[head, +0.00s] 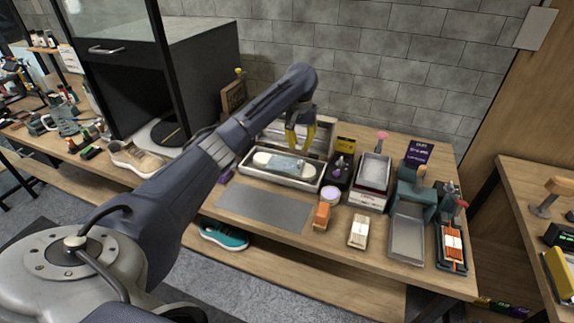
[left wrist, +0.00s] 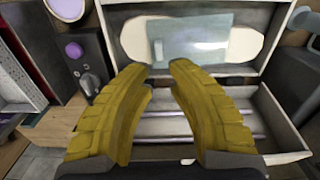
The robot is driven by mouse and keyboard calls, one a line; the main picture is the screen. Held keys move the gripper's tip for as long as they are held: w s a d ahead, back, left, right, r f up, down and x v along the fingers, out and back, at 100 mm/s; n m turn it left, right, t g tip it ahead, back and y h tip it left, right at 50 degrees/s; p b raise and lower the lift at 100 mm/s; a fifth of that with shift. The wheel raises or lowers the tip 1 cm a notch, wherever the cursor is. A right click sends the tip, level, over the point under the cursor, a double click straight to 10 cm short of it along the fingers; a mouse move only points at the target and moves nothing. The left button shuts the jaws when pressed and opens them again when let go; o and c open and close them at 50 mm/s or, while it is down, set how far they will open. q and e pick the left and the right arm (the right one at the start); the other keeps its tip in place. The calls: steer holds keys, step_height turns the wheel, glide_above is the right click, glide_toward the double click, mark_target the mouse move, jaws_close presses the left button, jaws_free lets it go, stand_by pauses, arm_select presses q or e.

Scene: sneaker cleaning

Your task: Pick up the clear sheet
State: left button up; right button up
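The clear sheet (head: 287,165) is a pale bluish see-through rectangle. It lies over a cream sole-shaped piece (head: 263,159) in an open light box (head: 281,181) on the wooden table. In the left wrist view the clear sheet (left wrist: 190,42) lies across the middle of the cream piece. My left gripper (head: 299,147) has yellow fingers and hangs over the back part of the box, close to the sheet. In the left wrist view my left gripper (left wrist: 160,69) has its fingers apart with nothing between them, and the tips appear just short of the sheet. My right gripper is not in view.
The box's raised lid (head: 317,136) stands behind the sheet. A dark holder with bottles (head: 340,169), a lilac round tub (head: 331,194) and stacked trays (head: 374,173) crowd the right. A grey mat (head: 263,207) in front is bare.

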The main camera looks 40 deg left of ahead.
mark_target(300, 160)
arm_select(q)
steer(key=shift+w+f, duration=0.2)
steer(key=shift+f, duration=4.15)
jaws_close()
